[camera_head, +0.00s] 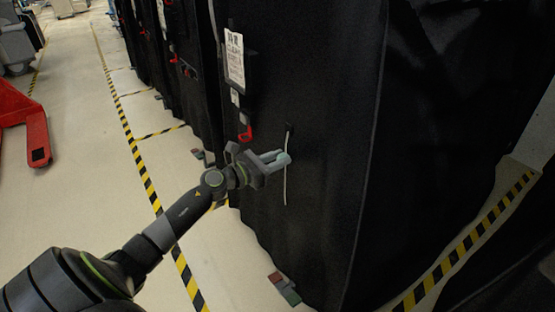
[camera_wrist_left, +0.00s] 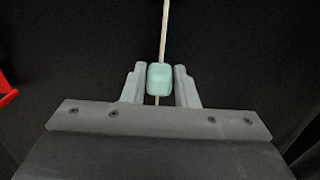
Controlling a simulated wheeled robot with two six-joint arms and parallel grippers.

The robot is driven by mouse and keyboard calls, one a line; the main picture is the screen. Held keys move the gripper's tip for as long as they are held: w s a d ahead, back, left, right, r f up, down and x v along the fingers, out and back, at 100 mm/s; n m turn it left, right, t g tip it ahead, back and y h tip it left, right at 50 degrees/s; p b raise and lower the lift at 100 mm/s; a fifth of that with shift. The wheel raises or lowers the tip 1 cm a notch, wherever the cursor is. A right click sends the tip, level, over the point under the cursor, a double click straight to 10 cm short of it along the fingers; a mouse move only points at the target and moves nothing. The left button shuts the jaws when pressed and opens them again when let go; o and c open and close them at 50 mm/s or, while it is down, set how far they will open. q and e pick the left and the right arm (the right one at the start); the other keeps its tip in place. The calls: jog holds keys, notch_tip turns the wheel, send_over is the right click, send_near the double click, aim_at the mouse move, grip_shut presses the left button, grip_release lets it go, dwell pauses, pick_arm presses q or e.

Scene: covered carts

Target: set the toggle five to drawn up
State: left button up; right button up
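The toggle (camera_head: 284,158) is a small pale teal block on a thin light cord (camera_head: 286,190) that hangs down the black cart cover. It shows large in the left wrist view (camera_wrist_left: 160,79), with the cord running up from its top and a short piece below it. My left gripper (camera_head: 276,158) has one finger on each side of the toggle. In the left wrist view the fingers (camera_wrist_left: 160,88) sit close against its sides, about its width apart, so they appear shut on it. No number shows on the toggle. My right gripper is in neither view.
The black cover (camera_head: 320,100) fills the middle and right. A paper label (camera_head: 234,57) and a red hook-like part (camera_head: 246,131) are on its left side. More covered carts stand behind. Yellow-black floor tape (camera_head: 147,183) and a red pallet-truck-like object (camera_head: 25,120) lie left, with open floor between.

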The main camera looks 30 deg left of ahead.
pick_arm(q)
jog(key=o, duration=0.4)
jog(key=shift+s+a+f, duration=0.1)
jog(key=shift+s, duration=0.1)
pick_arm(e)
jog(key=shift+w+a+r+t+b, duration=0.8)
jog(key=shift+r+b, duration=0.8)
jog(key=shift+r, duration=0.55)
pick_arm(q)
jog(key=shift+p+v, duration=2.1)
jog(key=shift+v, duration=6.4)
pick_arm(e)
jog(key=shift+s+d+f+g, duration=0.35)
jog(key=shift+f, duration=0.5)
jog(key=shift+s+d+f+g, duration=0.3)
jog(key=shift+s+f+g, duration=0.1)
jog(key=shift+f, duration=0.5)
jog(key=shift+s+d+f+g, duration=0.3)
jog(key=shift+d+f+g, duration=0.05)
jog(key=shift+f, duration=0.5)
